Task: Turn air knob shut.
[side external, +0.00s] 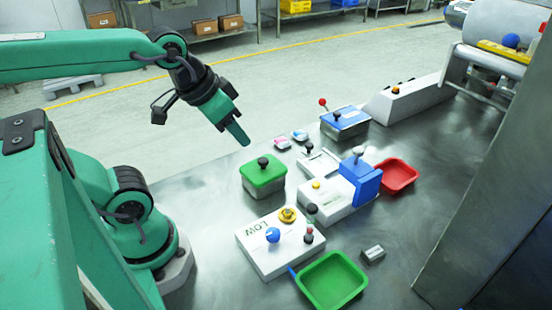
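A white control box (279,247) marked "LOW" stands on the metal table, left of the green tray. On it are a yellow knob (288,215), a blue ball knob (273,235) and a small dark-and-red knob (308,236). No label shows which one is the air knob, and its setting cannot be read. My gripper (239,136) hangs in the air above the table's back left part, pointing down to the right, well apart from the control box. Its fingers overlap in this view, so their opening cannot be told. Nothing is seen held in it.
A green lidded box (263,178) with a black knob stands behind the control box. A white unit with a blue block (361,182), a red tray (398,177), a green tray (331,280) and a small grey block (373,254) lie to the right. A blue-lidded box (345,124) stands farther back.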

